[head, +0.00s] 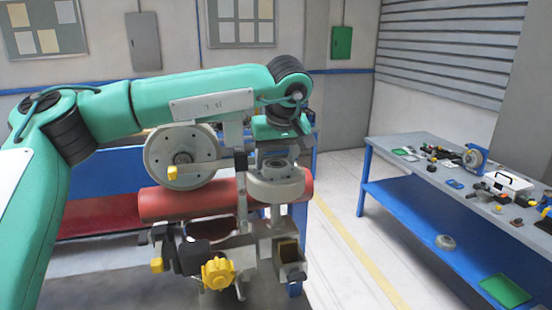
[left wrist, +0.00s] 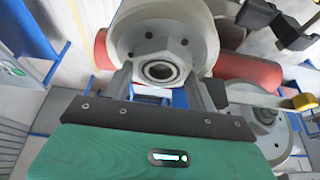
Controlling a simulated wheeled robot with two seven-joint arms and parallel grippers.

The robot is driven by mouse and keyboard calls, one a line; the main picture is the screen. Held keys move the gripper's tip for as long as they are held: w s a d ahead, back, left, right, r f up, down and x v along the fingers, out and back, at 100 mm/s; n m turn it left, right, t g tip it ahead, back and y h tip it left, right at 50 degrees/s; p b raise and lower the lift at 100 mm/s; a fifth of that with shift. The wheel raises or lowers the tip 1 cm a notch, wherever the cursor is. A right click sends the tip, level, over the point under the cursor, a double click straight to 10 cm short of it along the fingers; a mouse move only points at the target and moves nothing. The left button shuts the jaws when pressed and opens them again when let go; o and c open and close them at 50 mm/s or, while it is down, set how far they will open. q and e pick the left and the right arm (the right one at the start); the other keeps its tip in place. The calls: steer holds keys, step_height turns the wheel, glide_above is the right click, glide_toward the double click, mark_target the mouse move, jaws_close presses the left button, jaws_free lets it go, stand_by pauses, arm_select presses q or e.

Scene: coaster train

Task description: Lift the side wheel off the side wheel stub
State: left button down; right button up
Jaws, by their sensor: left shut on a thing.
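The side wheel (head: 276,190), a grey flanged disc with a raised hub, lies flat at the right end of the red cylinder in the head view. My left gripper (head: 273,163) points down from above and is shut on its hub. In the left wrist view the side wheel (left wrist: 190,45) fills the upper middle, its hexagonal hub and round bore between the fingers of my left gripper (left wrist: 166,80). The side wheel stub is hidden beneath the wheel, so I cannot tell whether the wheel still sits on it. My right gripper is not in view.
A yellow knob (head: 217,273) and dark clamp parts sit below. A blue bench (head: 385,147) with tools stands right, across open floor.

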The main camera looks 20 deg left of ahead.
arm_select(q)
steer(key=shift+r, duration=0.4)
